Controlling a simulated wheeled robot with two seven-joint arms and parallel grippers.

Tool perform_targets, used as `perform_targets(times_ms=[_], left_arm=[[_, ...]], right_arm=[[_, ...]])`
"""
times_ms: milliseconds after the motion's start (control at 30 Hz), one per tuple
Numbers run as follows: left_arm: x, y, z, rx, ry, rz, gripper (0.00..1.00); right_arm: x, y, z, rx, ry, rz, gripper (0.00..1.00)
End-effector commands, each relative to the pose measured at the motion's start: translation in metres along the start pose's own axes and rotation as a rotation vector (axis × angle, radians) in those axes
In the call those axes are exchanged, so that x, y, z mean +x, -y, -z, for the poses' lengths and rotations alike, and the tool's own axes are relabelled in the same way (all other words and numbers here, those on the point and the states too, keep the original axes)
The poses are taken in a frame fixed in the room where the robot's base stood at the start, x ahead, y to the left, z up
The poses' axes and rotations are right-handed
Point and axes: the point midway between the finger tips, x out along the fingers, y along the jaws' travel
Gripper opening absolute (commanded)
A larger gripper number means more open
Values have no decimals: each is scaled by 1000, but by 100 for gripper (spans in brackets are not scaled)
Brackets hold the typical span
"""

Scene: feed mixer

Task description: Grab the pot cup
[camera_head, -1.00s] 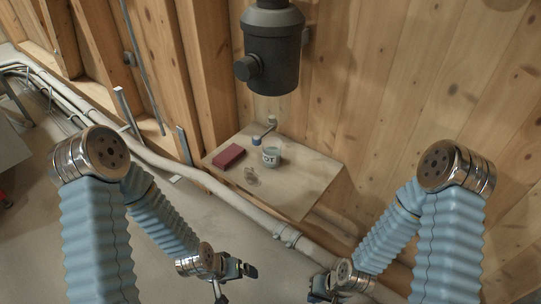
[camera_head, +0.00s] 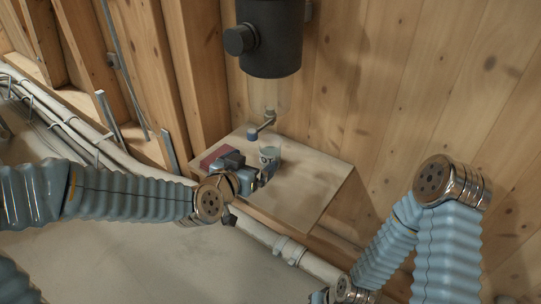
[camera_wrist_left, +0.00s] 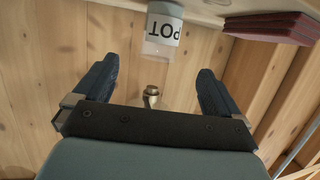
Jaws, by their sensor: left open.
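The pot cup (camera_head: 271,153), a clear cup with a white label, stands on the small shelf in the head view. In the left wrist view the pot cup (camera_wrist_left: 163,30) appears upside down with "POT" on its label, beyond and between my fingers. My left gripper (camera_head: 258,175) is just in front of the cup and partly hides it. In the left wrist view the left gripper (camera_wrist_left: 160,72) is open, with nothing between its fingers. My right gripper (camera_head: 322,296) only partly shows at the bottom edge; its fingers cannot be made out.
The wooden shelf (camera_head: 300,190) is clear to the cup's right. A spout with a grey-blue end (camera_head: 254,134) and a dark hopper (camera_head: 270,40) are above. Pipes (camera_head: 288,250) run below the shelf.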

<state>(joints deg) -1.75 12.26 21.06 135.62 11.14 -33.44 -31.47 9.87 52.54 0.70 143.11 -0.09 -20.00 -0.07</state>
Motion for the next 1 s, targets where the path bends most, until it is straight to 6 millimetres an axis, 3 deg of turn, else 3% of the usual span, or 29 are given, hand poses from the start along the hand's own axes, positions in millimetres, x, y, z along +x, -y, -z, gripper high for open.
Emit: perform_targets(times_ms=[100, 367, 600, 900, 1000], left_arm=[[25, 0, -1, -3, 2, -1, 98], [50, 0, 0, -3, 2, 0, 98], [88, 0, 3, -4, 1, 1, 98], [96, 0, 4, -2, 1, 1, 98], [95, 0, 4, -2, 1, 1, 86]], right_arm=[[2, -1, 0, 0, -1, 0, 0], [4, -1, 0, 0, -1, 0, 0], [7, -3, 0, 0, -2, 0, 0], [7, -3, 0, 0, -2, 0, 0], [7, -3, 0, 0, -2, 0, 0]])
